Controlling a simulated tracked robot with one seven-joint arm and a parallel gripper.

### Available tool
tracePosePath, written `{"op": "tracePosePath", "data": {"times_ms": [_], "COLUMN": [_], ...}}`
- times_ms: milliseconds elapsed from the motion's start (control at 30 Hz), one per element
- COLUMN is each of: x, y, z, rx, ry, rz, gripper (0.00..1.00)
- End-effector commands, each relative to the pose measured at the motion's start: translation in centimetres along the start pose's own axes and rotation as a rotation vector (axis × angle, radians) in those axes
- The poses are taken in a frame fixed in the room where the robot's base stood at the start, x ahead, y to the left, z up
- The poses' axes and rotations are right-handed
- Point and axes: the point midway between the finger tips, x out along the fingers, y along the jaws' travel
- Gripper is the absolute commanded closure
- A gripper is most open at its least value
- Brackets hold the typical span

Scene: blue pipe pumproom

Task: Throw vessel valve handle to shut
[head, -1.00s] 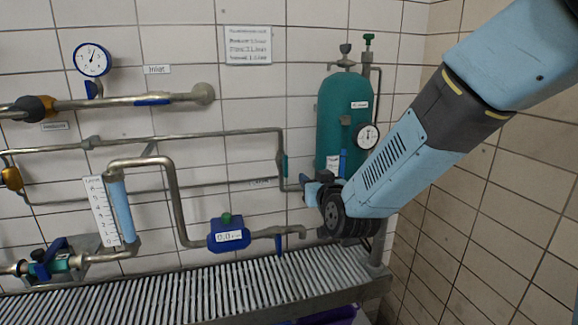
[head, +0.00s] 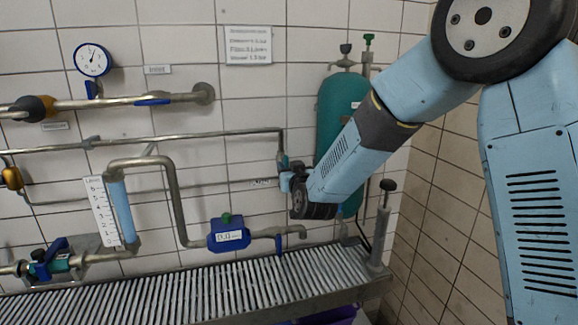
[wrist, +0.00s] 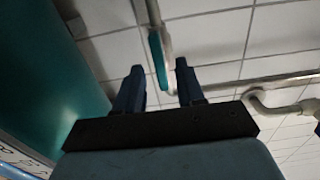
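The vessel valve handle is a teal lever (head: 283,160) on the vertical pipe left of the green vessel (head: 330,110). In the head view its lower part is hidden by my gripper (head: 287,182), which is at the pipe just below it. In the wrist view the teal handle (wrist: 157,60) lies along the pipe, in line with the gap between my two dark fingers (wrist: 160,76). The fingers are open, with visible room on both sides of the handle. I cannot tell whether the handle is between the fingertips or still beyond them.
The green vessel also shows close on the left of the wrist view (wrist: 45,75). A horizontal pipe (head: 200,138) runs along the tiled wall. A blue flow meter (head: 228,236) and a slatted metal grate (head: 200,290) are below. A post with a black knob (head: 385,210) stands on the right.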

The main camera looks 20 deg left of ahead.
Motion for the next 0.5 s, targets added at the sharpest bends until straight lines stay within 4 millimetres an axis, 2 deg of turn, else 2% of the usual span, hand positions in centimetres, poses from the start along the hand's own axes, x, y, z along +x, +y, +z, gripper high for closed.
{"op": "tracePosePath", "data": {"times_ms": [200, 500], "x": [2.5, 3.2], "y": [0.0, 0.1], "z": [0.1, 0.0], "rx": [-0.001, -0.001], "ry": [-0.001, -0.001], "rz": [0.000, 0.001], "gripper": [0.62, 0.62]}}
